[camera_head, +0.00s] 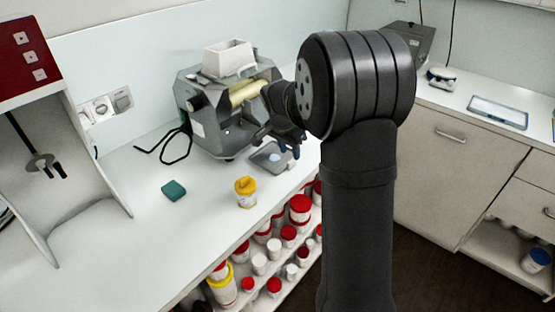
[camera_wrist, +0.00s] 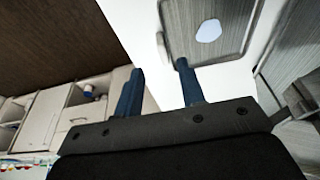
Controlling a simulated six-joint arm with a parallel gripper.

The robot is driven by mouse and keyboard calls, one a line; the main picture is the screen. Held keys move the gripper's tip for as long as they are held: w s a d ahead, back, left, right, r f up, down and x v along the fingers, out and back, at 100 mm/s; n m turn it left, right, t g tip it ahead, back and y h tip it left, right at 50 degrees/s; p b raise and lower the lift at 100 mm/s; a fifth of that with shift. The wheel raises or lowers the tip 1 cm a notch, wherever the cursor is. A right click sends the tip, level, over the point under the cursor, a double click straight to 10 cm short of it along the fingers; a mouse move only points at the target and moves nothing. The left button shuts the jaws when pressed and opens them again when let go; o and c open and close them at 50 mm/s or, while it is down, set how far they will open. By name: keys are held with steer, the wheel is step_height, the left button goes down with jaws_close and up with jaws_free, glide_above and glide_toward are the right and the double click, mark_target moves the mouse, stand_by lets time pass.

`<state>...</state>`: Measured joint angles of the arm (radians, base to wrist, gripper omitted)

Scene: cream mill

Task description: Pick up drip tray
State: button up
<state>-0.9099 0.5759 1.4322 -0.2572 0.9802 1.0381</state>
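The drip tray (camera_head: 262,158) is a flat grey plate with rounded corners and a pale oval patch, lying on the white counter in front of the mill. In the wrist view the tray (camera_wrist: 178,22) is at the top right, with a small light tab on its left edge. My gripper (camera_head: 289,150) is at the tray's right end in the head view. In the wrist view its two blue fingers (camera_wrist: 159,66) are apart with nothing held between them. The right fingertip overlaps the tray's near left corner in the picture; I cannot tell whether they touch.
The grey cream mill (camera_head: 207,120) stands just behind the tray. A yellow-lidded jar (camera_head: 246,192) and a green sponge-like block (camera_head: 174,190) are on the counter to the left. Shelves of red- and white-lidded jars (camera_head: 300,208) are below the counter's front edge.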

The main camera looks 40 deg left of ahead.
mark_target(292, 160)
steer(key=x, duration=0.5)
steer(key=shift+w+a, duration=0.15)
steer(key=shift+a, duration=0.05)
jaws_close()
steer(key=shift+r, duration=0.1)
steer(key=shift+r, duration=0.1)
